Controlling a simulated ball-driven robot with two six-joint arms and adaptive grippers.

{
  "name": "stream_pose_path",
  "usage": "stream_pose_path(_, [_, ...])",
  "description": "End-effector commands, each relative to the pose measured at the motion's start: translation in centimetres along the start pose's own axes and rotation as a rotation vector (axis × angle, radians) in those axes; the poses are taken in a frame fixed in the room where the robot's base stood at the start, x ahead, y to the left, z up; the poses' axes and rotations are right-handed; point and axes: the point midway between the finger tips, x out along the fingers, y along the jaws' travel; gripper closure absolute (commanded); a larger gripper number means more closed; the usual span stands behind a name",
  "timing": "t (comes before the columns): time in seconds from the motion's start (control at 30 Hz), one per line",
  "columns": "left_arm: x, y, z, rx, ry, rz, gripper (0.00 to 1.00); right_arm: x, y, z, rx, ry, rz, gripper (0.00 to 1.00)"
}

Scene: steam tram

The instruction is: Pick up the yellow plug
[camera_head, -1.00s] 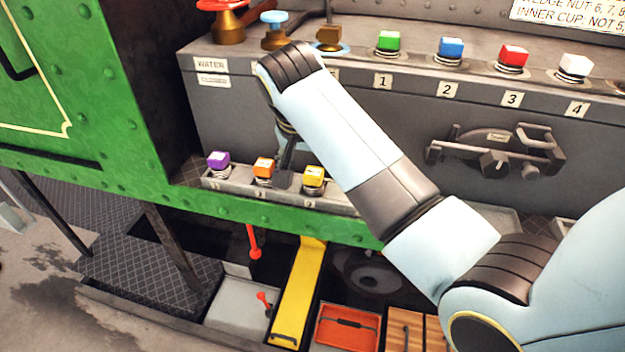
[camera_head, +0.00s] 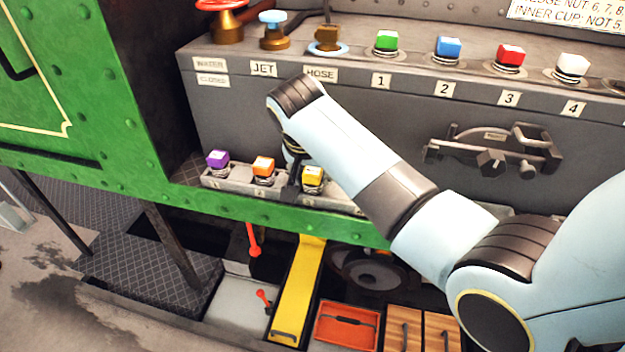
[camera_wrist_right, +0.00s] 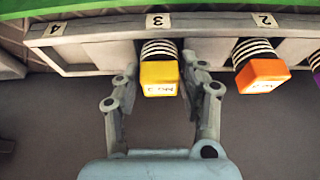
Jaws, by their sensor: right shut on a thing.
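The yellow plug (camera_head: 312,175) stands at the right of the low grey rack (camera_head: 240,186) on the green ledge, and shows in the wrist view (camera_wrist_right: 159,78) with its ringed stem at the place marked 3. My right gripper (camera_head: 298,178) reaches down to it from above. In the wrist view my right gripper (camera_wrist_right: 160,70) has one finger on each side of the plug, shut on it. The plug still sits at the rack. The stem's lower end is hidden. My left gripper is not in view.
An orange plug (camera_head: 263,167) and a purple plug (camera_head: 217,159) stand left of the yellow one. Place 4 (camera_wrist_right: 55,29) looks empty in the wrist view. Behind is a grey bench with green (camera_head: 387,41), blue, red and white plugs and valves.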

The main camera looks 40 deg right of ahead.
Motion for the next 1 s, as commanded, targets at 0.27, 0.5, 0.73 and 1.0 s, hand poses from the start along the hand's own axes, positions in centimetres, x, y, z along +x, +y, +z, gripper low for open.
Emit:
stream_pose_path(0.27, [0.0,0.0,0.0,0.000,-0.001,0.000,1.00,-0.1,-0.1,-0.1,0.001,0.001,-0.001,1.00])
stream_pose_path(0.5, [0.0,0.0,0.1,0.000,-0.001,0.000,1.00,-0.2,-0.1,-0.1,0.001,0.002,-0.002,1.00])
stream_pose_path(0.73, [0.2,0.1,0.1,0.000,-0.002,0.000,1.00,-2.2,-0.1,-1.0,0.002,0.004,-0.004,1.00])
stream_pose_path(1.0, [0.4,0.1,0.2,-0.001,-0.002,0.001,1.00,-6.0,3.9,-2.2,0.000,0.007,0.001,1.00])
